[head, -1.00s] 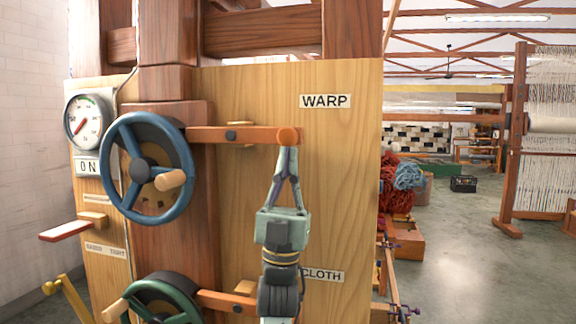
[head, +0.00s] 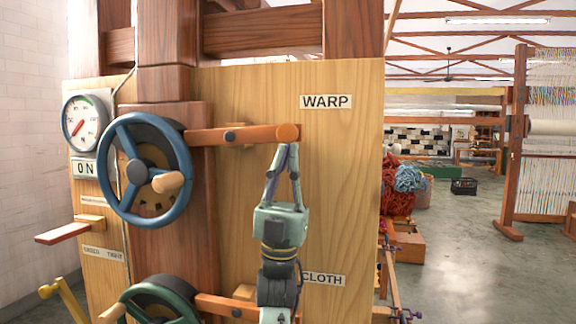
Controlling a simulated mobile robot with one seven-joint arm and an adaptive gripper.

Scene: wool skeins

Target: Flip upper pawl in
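The upper pawl (head: 210,136) is an orange-brown wooden bar beside the WARP label (head: 326,102). It pivots on a dark bolt. Its left end reaches the rim of the blue handwheel (head: 104,170), and its right end has a rounded orange knob (head: 290,132). My gripper (head: 284,147) points upward just under the knob, with its fingertips close together at the pawl's underside. Whether the fingertips touch the pawl, and whether they hold anything, I cannot tell. The toothed wheel behind the handwheel is mostly hidden.
A lower pawl (head: 215,304) sits at a green handwheel (head: 160,303) by the CLOTH label (head: 324,280). A gauge (head: 86,124) and an orange-red lever (head: 62,233) are at the left. Wool skeins (head: 398,187) lie behind the panel's right edge. Open floor lies to the right.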

